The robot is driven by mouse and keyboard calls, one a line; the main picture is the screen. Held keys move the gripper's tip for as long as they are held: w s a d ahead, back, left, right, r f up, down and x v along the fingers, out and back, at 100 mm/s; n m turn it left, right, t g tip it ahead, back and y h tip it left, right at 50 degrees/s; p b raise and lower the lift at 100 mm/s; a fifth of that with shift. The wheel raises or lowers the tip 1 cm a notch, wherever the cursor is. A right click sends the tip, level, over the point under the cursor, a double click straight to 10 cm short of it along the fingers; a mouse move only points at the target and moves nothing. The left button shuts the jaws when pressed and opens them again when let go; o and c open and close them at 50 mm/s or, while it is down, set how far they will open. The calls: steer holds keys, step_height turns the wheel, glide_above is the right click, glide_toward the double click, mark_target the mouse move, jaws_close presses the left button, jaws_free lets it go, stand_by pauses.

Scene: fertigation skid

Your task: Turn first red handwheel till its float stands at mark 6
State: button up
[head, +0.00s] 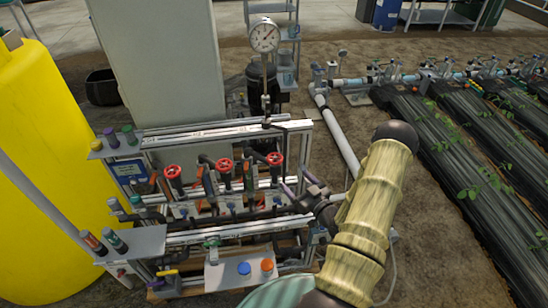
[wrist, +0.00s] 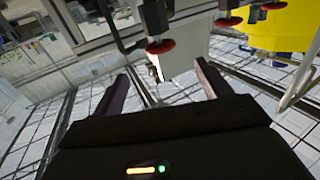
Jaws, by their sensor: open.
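Three red handwheels show in a row on the skid in the head view: a left one (head: 173,172), a middle one (head: 224,165) and a right one (head: 274,158). I cannot tell which counts as first. Upright tubes stand beside them; floats and marks are too small to read. My gripper (head: 298,186) is open and empty, just right of and below the right handwheel. In the wrist view my gripper (wrist: 163,80) has its fingers spread. The nearest handwheel (wrist: 160,46) appears beyond the fingertips, apart from them; two more show farther right.
A round dial gauge (head: 264,37) stands on a post above the skid's top rail (head: 215,132). A yellow tank (head: 60,150) is at left, and a grey cabinet (head: 160,60) behind. A lower shelf has blue and orange buttons (head: 255,267).

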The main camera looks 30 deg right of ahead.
mark_target(271, 154)
steer(key=w+p, duration=0.1)
steer(key=w, duration=0.3)
steer(key=w+a+p, duration=0.1)
steer(key=w, duration=0.4)
steer(key=w+a+p, duration=0.1)
steer(key=w, duration=0.3)
steer(key=shift+w, duration=0.25)
steer(key=c, duration=1)
steer(key=shift+m+h, duration=0.3)
steer(key=shift+h, duration=0.5)
steer(key=shift+m+h, duration=0.3)
steer(key=shift+m, duration=0.2)
